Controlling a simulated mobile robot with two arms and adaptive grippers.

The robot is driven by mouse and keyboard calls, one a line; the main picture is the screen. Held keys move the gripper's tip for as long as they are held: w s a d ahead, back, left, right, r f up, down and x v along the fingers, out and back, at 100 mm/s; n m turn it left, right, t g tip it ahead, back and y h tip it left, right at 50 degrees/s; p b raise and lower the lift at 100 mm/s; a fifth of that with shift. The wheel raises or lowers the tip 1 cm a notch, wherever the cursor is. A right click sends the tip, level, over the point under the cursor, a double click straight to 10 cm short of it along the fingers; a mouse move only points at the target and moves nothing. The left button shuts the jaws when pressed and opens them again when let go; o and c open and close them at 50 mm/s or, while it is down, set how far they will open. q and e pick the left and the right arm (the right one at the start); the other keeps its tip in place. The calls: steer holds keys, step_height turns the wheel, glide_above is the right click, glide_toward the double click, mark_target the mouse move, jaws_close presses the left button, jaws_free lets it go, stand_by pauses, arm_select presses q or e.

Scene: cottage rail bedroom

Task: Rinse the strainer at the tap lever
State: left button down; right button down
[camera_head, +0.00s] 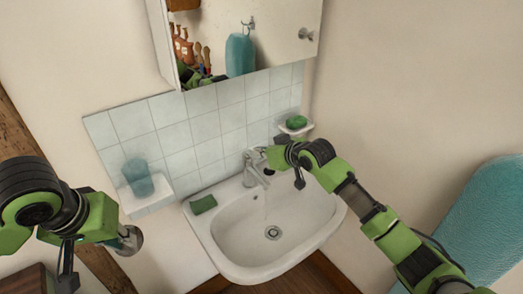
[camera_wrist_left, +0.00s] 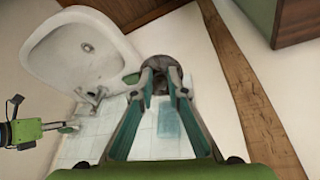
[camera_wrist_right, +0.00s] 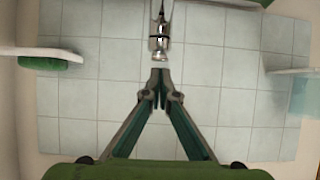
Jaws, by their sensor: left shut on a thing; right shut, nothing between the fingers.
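The strainer (camera_head: 128,240), a small grey rounded piece, is in my left gripper (camera_head: 118,236), left of the basin and clear of it. In the left wrist view the strainer (camera_wrist_left: 165,76) sits between the shut fingertips. My right gripper (camera_head: 264,157) is shut and empty, close to the top of the chrome tap (camera_head: 254,176) at the lever. In the right wrist view its fingertips (camera_wrist_right: 160,78) lie just short of the tap (camera_wrist_right: 159,42); I cannot tell whether they touch. A faint pale streak below the spout looks like running water.
The white basin (camera_head: 225,245) has a dark drain and a green cloth or sponge (camera_head: 203,205) on its left rim. A shelf with a teal cup (camera_head: 138,178) is at left. A soap dish with green soap (camera_head: 296,122) is at right. A mirror cabinet (camera_head: 270,50) hangs above.

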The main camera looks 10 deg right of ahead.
arm_select(q)
steer(key=shift+r, duration=0.15)
arm_select(e)
steer(key=shift+s+f, duration=0.15)
steer(key=shift+f, duration=0.2)
arm_select(q)
steer(key=shift+r, duration=0.15)
arm_select(e)
steer(key=shift+s+d+f, duration=0.15)
steer(key=shift+s+f, duration=0.15)
steer(key=shift+f, duration=0.45)
